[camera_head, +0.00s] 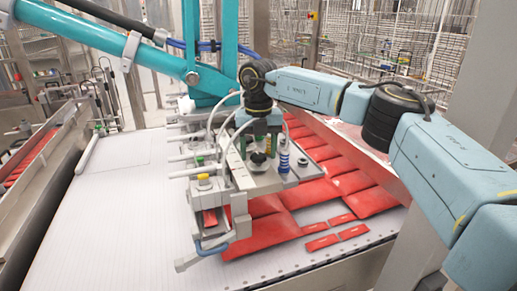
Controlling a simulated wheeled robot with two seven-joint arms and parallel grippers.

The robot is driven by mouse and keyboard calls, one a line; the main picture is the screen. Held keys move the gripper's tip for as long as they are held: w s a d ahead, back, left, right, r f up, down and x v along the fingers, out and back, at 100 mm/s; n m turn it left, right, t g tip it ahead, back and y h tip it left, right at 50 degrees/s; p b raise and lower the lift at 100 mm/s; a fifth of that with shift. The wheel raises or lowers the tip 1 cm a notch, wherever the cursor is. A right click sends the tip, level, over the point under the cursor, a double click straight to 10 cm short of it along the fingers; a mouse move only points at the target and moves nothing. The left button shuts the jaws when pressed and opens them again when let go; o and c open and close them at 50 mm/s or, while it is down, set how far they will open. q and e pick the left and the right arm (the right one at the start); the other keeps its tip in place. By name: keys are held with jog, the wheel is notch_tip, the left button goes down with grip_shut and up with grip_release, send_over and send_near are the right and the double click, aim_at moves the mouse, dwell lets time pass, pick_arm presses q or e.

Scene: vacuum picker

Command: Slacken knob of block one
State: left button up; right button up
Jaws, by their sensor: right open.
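The vacuum picker is a grey metal frame hung from teal bars, with small blocks, hoses and fittings on it. A metal block plate (268,180) carries a dark knob (258,158) with a pale part above it. I cannot tell whether this block is block one. My right gripper (261,146) comes down from above at the end of the pale blue arm and is open. Its fingers are around or just above the dark knob; contact cannot be told. A yellow-topped fitting (203,179) and a blue ribbed fitting (284,158) stand nearby. My left gripper is not in view.
Red packets (290,205) lie beneath and behind the picker on a white conveyor belt (110,215), whose left part is clear. A teal beam (95,38) slants above from the left. Wire mesh guards (400,45) stand behind. White hoses curve close to my right gripper.

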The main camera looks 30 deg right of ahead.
jog(key=c, duration=1)
